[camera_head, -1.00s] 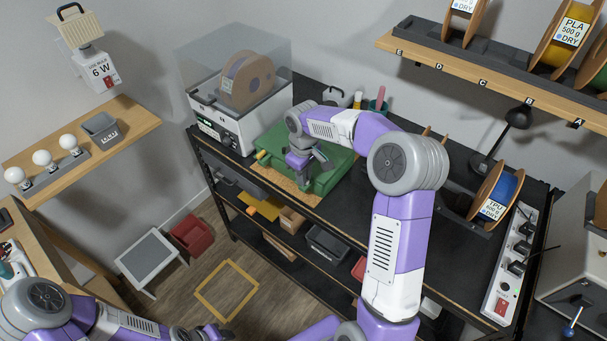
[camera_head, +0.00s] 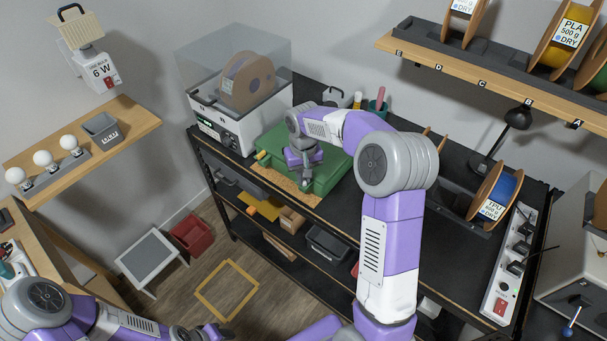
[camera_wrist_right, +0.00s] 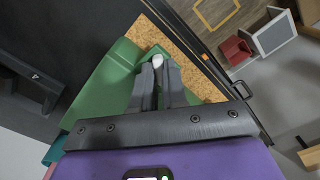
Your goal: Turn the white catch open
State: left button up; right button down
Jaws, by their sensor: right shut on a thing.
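A green case (camera_head: 330,170) lies on a cork mat (camera_head: 268,174) on the black bench top. It also shows in the right wrist view (camera_wrist_right: 97,92). The white catch (camera_wrist_right: 157,60) sits at the case's edge over the cork, between my right fingertips. My right gripper (camera_head: 305,184) reaches down to the near side of the case. In the right wrist view its fingers (camera_wrist_right: 158,70) are shut on the catch, hiding its sides. My left gripper (camera_head: 205,333) is low at the bottom edge of the head view, far from the case, and its fingers are unclear.
A printer-like machine with a clear cover (camera_head: 235,110) stands left of the case. A spool (camera_head: 497,197), a black lamp (camera_head: 517,118) and a power strip (camera_head: 511,262) are on the right. Cups with tools (camera_head: 376,108) stand behind. A shelf (camera_head: 490,80) hangs above the bench's right part.

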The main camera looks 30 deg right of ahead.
jog(key=m, duration=0.5)
jog(key=shift+m+p, duration=0.3)
jog(key=shift+p, duration=0.1)
jog(key=m+p, duration=0.1)
jog(key=m, duration=0.4)
jog(key=shift+m, duration=0.3)
jog(key=c, duration=1.4)
grip_release()
jog(key=shift+c, duration=0.2)
notch_tip(320, 180, up, 8)
jog(key=shift+f+p, duration=0.2)
jog(key=shift+p, duration=0.3)
